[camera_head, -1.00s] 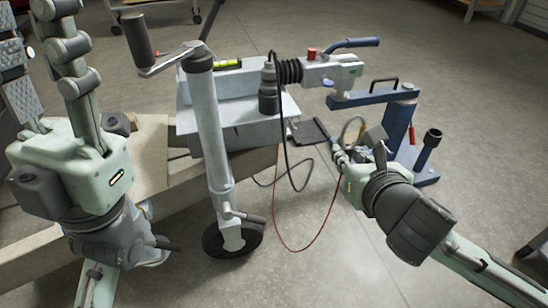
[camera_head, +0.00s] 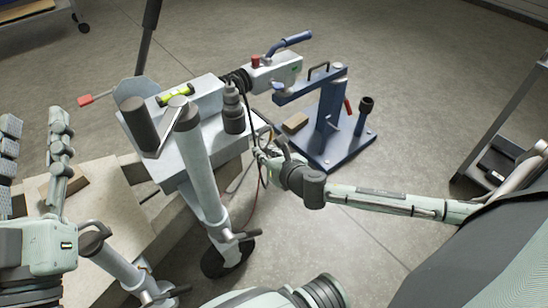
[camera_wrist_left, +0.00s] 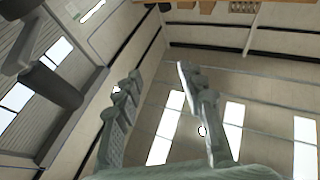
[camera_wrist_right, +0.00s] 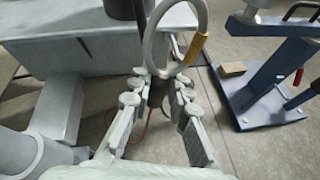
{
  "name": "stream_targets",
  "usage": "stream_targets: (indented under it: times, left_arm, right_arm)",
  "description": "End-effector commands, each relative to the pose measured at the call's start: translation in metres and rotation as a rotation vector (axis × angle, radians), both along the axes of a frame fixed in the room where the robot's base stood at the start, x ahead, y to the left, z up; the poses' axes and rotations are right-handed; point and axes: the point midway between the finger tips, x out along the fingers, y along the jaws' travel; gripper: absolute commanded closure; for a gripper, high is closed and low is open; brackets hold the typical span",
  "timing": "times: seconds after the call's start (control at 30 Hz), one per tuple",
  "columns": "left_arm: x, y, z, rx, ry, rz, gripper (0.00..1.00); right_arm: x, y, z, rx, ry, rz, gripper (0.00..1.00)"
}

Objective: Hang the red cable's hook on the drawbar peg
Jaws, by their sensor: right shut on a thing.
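My right gripper (camera_head: 265,155) is beside the near right side of the pale grey drawbar (camera_head: 205,143). In the right wrist view its fingers (camera_wrist_right: 160,80) are closed on the lower part of a large grey hook ring (camera_wrist_right: 150,42) with a yellow sleeve (camera_wrist_right: 196,46). The ring stands above the fingertips, in front of the drawbar. The red cable (camera_head: 252,207) hangs below my right gripper. I cannot clearly make out the drawbar peg. My left gripper (camera_head: 36,120) is at the far left, fingers up, open and empty; its fingers are apart in the left wrist view (camera_wrist_left: 160,78).
The jockey wheel post (camera_head: 203,165) with its crank stands left of my right gripper. A dark plug (camera_head: 234,112) stands on the drawbar. The coupling head (camera_head: 276,73) is behind, with a blue stand (camera_head: 325,125) to its right.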

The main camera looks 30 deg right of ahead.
Motion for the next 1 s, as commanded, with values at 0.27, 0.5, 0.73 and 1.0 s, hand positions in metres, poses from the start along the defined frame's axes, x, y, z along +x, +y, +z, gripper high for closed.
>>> stream_targets:
  times: [0.27, 0.5, 0.73, 1.0]
  left_arm:
    - [0.0, -0.003, -0.046, 0.073, 0.286, 0.005, 0.6]
    - [0.0, -0.002, -0.053, 0.081, 0.314, 0.006, 0.6]
    - [0.0, -0.002, -0.054, 0.084, 0.32, 0.008, 0.6]
    - [0.0, -0.001, -0.054, 0.085, 0.322, 0.008, 0.6]
  right_arm:
    - [-0.029, -0.02, -0.064, 0.045, 0.005, 0.059, 1.0]
    - [-0.028, -0.022, -0.071, 0.049, 0.003, 0.066, 1.0]
    - [-0.015, -0.02, -0.071, 0.049, 0.001, 0.065, 1.0]
    - [0.001, -0.018, -0.073, 0.048, 0.002, 0.065, 1.0]
